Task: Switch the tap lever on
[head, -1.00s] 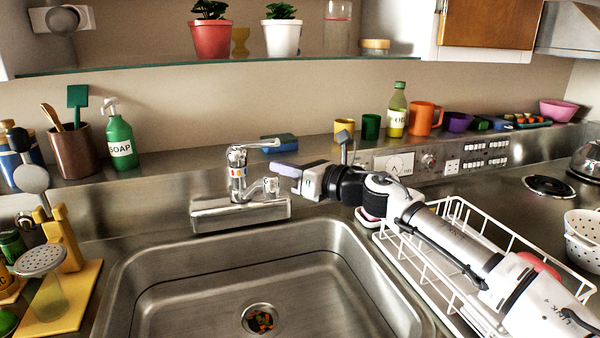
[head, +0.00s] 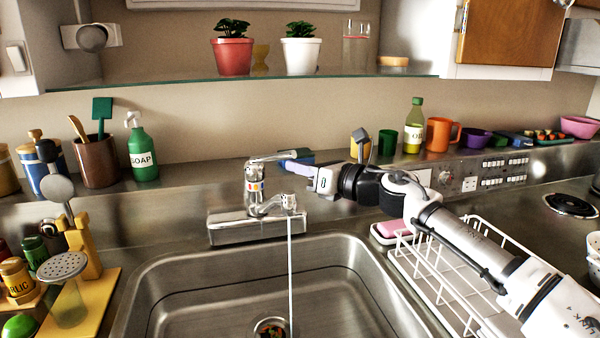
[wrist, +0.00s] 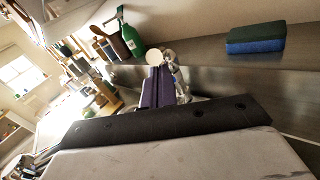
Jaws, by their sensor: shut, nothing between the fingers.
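The chrome tap (head: 255,188) stands on the ledge behind the sink. Its lever (head: 272,157) points to the right above the tap body. A thin stream of water (head: 289,270) runs from the spout into the sink (head: 190,295). My gripper (head: 291,166) is shut and empty just right of the tap, its purple fingers close to the lever's end; I cannot tell whether they touch. In the wrist view the shut fingers (wrist: 157,88) point at the tap (wrist: 172,62) and partly hide it.
A blue and green sponge (wrist: 256,38) lies on the back ledge. A soap bottle (head: 143,150) stands left of the tap. A white dish rack (head: 450,270) is under my arm, with a pink soap (head: 390,229) beside it. A glass shelf (head: 200,80) hangs above.

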